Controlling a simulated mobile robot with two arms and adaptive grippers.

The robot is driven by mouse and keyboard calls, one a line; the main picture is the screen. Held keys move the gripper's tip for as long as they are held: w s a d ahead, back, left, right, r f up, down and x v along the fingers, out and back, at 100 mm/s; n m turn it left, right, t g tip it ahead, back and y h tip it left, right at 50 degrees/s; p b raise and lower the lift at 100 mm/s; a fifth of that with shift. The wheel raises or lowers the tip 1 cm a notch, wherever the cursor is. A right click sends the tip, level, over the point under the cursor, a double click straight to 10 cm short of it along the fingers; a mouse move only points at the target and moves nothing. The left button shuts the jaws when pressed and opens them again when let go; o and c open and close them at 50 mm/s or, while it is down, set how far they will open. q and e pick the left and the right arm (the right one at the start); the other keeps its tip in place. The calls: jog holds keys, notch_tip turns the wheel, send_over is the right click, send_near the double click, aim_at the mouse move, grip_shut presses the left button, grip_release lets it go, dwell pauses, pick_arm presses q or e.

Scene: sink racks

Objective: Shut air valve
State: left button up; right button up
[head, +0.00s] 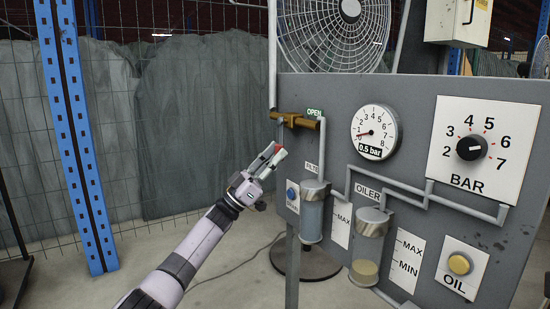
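The air valve (291,120) is a brass-coloured fitting at the upper left corner of the grey panel. Its bar-like part lies roughly level, next to a green sign (314,113) reading OPEN. My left gripper (278,153) is below and a little left of the valve, apart from it, pointing up and right. Its fingers look close together, with a red patch near the tip; whether they are parted is unclear. Nothing is visibly held. My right gripper is out of view.
The grey panel (420,120) carries a pressure gauge (376,133) labelled 0.5 bar, a BAR dial (471,148), filter (312,215) and oiler (368,245) bowls, pipes and a yellow OIL button (459,264). A blue post (75,130) and wire fence stand left. A fan (333,30) is behind.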

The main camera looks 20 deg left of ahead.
pick_arm(q)
jog(key=o, duration=0.4)
jog(key=shift+c, duration=0.2)
jog(key=v, duration=1.2)
